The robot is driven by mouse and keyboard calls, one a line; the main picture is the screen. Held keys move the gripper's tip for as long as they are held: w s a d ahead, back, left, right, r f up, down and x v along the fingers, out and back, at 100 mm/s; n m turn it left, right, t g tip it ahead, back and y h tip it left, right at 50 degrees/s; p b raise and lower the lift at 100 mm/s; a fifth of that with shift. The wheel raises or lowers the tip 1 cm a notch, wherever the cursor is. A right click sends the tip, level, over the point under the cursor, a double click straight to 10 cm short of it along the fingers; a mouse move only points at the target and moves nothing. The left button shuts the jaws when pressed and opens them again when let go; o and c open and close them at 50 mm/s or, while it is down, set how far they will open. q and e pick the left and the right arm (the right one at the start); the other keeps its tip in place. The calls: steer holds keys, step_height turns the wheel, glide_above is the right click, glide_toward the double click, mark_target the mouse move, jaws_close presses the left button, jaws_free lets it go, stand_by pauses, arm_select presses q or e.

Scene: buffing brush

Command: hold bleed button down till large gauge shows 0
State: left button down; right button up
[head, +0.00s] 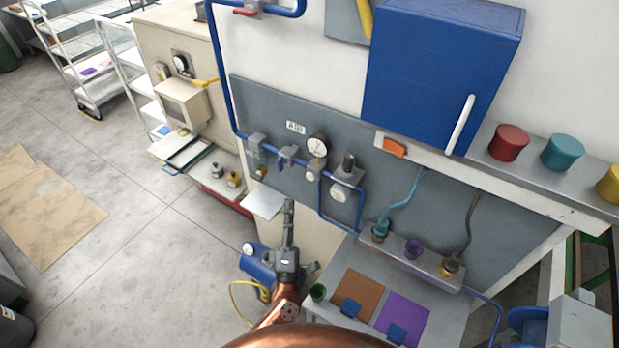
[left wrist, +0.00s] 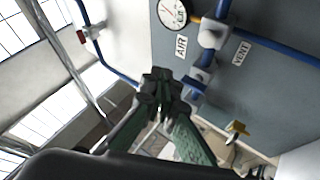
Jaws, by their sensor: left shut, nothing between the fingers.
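The large round white gauge (head: 317,147) is on the grey wall panel, on the blue air pipe beside the "AIR" label. It also shows at the top of the left wrist view (left wrist: 172,12). Its needle is too small to read surely. Small pale and brass fittings (head: 261,172) sit lower on the panel; I cannot tell which is the bleed button. My left gripper (head: 288,204) is shut and empty, pointing up in front of the panel, below and left of the gauge. In the left wrist view its fingers (left wrist: 161,86) are together, apart from the gauge. My right gripper is out of view.
A small white shelf (head: 264,202) juts out just left of the left gripper. A blue tank (head: 258,265) stands low beside my arm. A blue cabinet (head: 440,70) hangs at upper right. A bench with brown and purple mats (head: 403,318) is at lower right. Floor at left is open.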

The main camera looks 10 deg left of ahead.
arm_select(q)
steer(key=shift+a+f+n+g+y, duration=0.25)
steer(key=shift+a+n+y, duration=0.25)
steer(key=shift+n+y, duration=0.5)
steer(key=b, duration=0.2)
glide_toward(311, 176)
steer(key=w+a+r, duration=0.3)
steer(key=w, duration=0.1)
steer(key=shift+a+r, duration=0.25)
steer(key=shift+a, duration=0.1)
steer(key=shift+w, duration=0.15)
steer(key=shift+w, duration=0.1)
stand_by(0.3)
steer(key=shift+w+d, duration=0.15)
steer(key=shift+w, duration=0.15)
